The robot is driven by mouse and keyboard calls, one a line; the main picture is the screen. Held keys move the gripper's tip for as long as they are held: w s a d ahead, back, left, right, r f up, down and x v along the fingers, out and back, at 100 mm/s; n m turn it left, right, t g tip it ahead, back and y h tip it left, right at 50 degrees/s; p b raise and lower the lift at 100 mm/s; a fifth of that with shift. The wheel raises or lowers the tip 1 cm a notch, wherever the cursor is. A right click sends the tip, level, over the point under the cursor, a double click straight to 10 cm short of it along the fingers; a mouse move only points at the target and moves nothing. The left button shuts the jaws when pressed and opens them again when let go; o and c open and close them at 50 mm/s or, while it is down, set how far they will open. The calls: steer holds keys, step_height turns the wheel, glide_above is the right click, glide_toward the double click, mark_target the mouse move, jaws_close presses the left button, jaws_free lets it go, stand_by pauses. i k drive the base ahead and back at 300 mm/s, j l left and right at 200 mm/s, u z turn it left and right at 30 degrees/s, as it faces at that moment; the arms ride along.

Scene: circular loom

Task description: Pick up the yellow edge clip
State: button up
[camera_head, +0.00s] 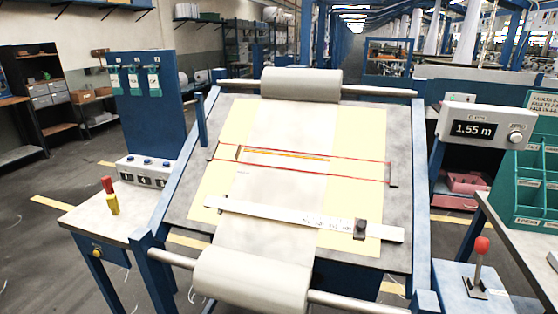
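A small yellow upright piece (113,204) stands on the grey side table (85,222) at the left. It looks like the yellow edge clip, but it is too small to be certain. A red piece (107,185) shows just behind and above it; I cannot tell whether the two touch. My gripper is not in view.
A white box with several buttons (150,170) is at the table's back right. The sloped inspection board (400,220), with a fabric roll (252,280) at its front, stands to the right. A red-knobbed lever (481,262) is at the lower right. Open floor lies left.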

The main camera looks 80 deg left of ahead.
mark_target(112, 200)
steer(key=u, duration=3)
